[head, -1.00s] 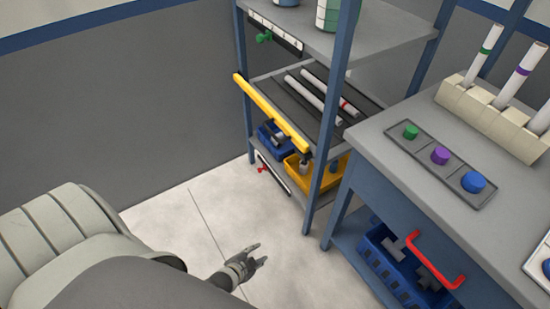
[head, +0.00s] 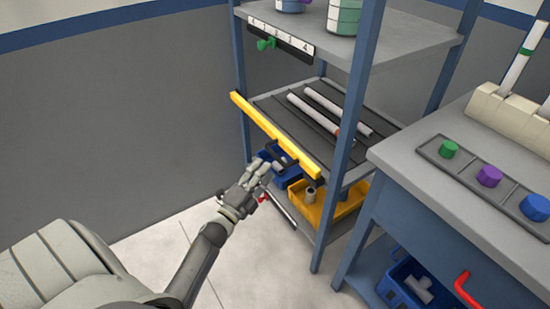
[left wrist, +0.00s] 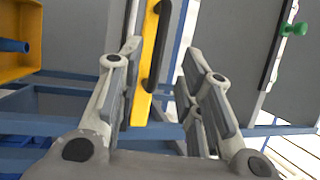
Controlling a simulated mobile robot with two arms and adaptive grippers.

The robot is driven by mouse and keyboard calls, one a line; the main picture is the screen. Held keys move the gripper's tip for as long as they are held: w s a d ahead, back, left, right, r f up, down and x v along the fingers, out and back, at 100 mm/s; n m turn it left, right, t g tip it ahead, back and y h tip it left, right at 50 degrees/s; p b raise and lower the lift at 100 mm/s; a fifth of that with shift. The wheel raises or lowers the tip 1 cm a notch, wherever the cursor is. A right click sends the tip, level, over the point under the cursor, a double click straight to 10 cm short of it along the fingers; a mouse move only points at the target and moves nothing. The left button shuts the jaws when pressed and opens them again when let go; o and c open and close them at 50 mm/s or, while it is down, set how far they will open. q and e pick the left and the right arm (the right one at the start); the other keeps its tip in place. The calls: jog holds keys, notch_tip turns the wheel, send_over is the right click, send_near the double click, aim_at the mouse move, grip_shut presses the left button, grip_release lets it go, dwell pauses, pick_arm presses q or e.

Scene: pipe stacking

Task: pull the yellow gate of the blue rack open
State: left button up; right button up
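The yellow gate (head: 262,122) is a long bar across the front of the blue rack's (head: 346,140) middle shelf. It looks closed, lying along the shelf edge. In the left wrist view the gate (left wrist: 149,70) runs between my fingers, with a black handle (left wrist: 156,45) on it. My left gripper (head: 264,168) is in front of and just below the gate, near its handle. The left wrist view shows the same gripper (left wrist: 161,50) open, its fingers on either side of the handle, with no clear contact. My right gripper is not in view.
White pipes (head: 318,112) lie on the shelf behind the gate. A yellow bin (head: 318,212) and a blue bin (head: 284,176) sit below. A grey-topped workbench (head: 425,180) with coloured buttons stands close on the right. The floor in front of the rack is clear.

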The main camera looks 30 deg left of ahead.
aim_at(275, 154)
pick_arm(q)
jog(key=shift+w+r+b, duration=0.1)
jog(key=shift+w+r, duration=0.1)
jog(key=shift+w, duration=1)
jog(key=shift+w+r+b, duration=0.1)
jog(key=shift+w+r, duration=0.1)
jog(key=shift+w, duration=1.05)
jog(key=shift+w+r+b, duration=0.1)
jog(key=shift+w+r, duration=0.1)
jog(key=shift+w, duration=1)
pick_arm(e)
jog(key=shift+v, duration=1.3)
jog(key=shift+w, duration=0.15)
pick_arm(q)
grip_shut()
